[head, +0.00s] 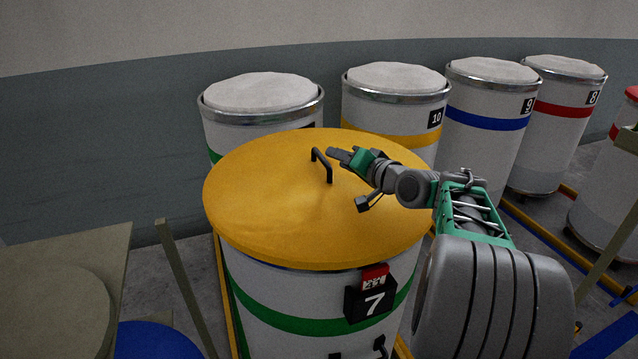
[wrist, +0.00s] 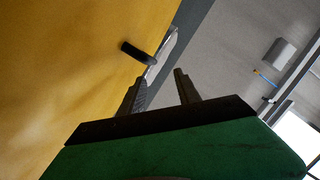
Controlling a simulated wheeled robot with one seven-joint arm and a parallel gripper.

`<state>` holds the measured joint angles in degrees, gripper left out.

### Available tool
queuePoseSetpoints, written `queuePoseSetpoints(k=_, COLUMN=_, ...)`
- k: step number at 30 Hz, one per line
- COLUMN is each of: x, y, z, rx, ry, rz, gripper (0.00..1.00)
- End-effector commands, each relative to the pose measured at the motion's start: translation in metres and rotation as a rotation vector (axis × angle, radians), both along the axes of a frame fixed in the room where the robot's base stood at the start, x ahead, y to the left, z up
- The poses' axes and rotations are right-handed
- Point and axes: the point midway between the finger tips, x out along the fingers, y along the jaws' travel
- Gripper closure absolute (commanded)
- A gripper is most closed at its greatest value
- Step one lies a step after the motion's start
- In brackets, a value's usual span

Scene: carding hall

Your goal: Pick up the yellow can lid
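The yellow can lid (head: 260,200) lies on top of the white can numbered 7 (head: 300,312), which has a green band. A black bar handle (head: 322,164) stands up from the lid's middle. My gripper (head: 333,152) is just above the lid, close to the handle's far end in the head view. In the wrist view the yellow lid (wrist: 60,70) fills the left side and the dark handle (wrist: 137,52) sticks out from it. My gripper's two fingers (wrist: 162,80) are apart with nothing between them. The handle is beyond the fingertips, up and to the left.
Several open white cans stand behind, including can 10 (head: 395,110), can 9 (head: 485,125) and can 8 (head: 555,120), filled with pale material. A drab green flat surface (head: 60,270) and a post (head: 185,285) are at the left. A grey wall (head: 90,140) runs behind.

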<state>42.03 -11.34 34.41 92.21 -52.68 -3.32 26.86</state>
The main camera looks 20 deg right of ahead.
Motion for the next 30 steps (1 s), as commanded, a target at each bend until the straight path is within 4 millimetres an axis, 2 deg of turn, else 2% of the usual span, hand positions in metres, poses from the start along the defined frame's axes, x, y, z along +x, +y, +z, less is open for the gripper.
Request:
queuePoseSetpoints(k=1, x=0.0, y=-0.001, z=-0.014, rx=0.0, ry=0.0, rz=-0.001, gripper=0.61)
queuePoseSetpoints(k=3, x=0.0, y=-0.001, z=-0.022, rx=0.0, ry=-0.001, rz=-0.002, gripper=0.61)
queuePoseSetpoints(k=8, x=0.008, y=0.001, z=-0.024, rx=0.001, ry=0.0, rz=0.0, gripper=0.61)
queuePoseSetpoints(k=21, x=0.073, y=0.018, z=-0.035, rx=0.001, ry=0.001, rz=0.003, gripper=0.61)
queuePoseSetpoints(k=28, x=0.075, y=0.018, z=-0.038, rx=0.0, ry=0.0, rz=0.001, gripper=0.61)
queuePoseSetpoints(k=30, x=0.075, y=0.018, z=-0.038, rx=0.0, ry=0.0, rz=0.001, gripper=0.66)
